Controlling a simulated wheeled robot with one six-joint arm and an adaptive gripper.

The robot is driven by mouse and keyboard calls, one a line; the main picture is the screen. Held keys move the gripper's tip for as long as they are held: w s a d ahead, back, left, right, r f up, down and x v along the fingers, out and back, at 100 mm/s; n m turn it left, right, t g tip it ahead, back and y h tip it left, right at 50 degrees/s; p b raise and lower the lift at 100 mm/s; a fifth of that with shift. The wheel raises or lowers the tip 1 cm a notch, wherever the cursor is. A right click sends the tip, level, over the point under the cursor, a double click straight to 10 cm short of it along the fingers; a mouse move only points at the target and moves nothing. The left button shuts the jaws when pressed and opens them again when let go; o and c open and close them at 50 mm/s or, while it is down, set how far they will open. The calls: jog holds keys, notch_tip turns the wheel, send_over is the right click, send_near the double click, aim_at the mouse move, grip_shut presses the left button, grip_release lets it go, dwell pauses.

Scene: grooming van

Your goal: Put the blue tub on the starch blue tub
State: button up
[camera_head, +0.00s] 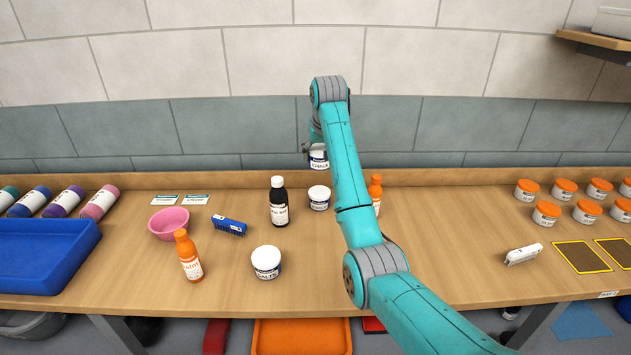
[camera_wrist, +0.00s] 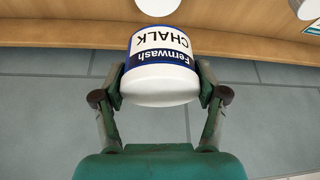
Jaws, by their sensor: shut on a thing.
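My gripper (camera_head: 314,147) is shut on a white tub with a blue band (camera_head: 319,160). In the wrist view, my gripper's fingers (camera_wrist: 161,88) press on both sides of this tub (camera_wrist: 160,62), whose label reads "Fernwash CHALK". It is held in the air near the back wall. A similar blue-banded white tub (camera_head: 319,196) stands on the bench below it in the head view, with clear air between them. I cannot read for sure which standing tub says starch.
A black bottle (camera_head: 279,203) stands left of the rear tub. An orange bottle (camera_head: 376,190) is partly hidden behind my arm. A pink bowl (camera_head: 168,223), blue brush (camera_head: 229,226) and orange bottle (camera_head: 188,258) are farther left. Several orange-lidded jars (camera_head: 546,213) stand right.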

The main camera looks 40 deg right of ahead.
aim_at(322, 162)
jog(key=shift+w+d+f, duration=0.1)
jog(key=shift+w+f, duration=0.05)
jog(key=shift+w, duration=0.1)
jog(key=shift+f, duration=0.3)
notch_tip(322, 162, down, 9)
jog(key=shift+f, duration=0.1)
jog(key=shift+f, duration=0.1)
jog(key=o, duration=1.2)
jog(key=v, duration=1.2)
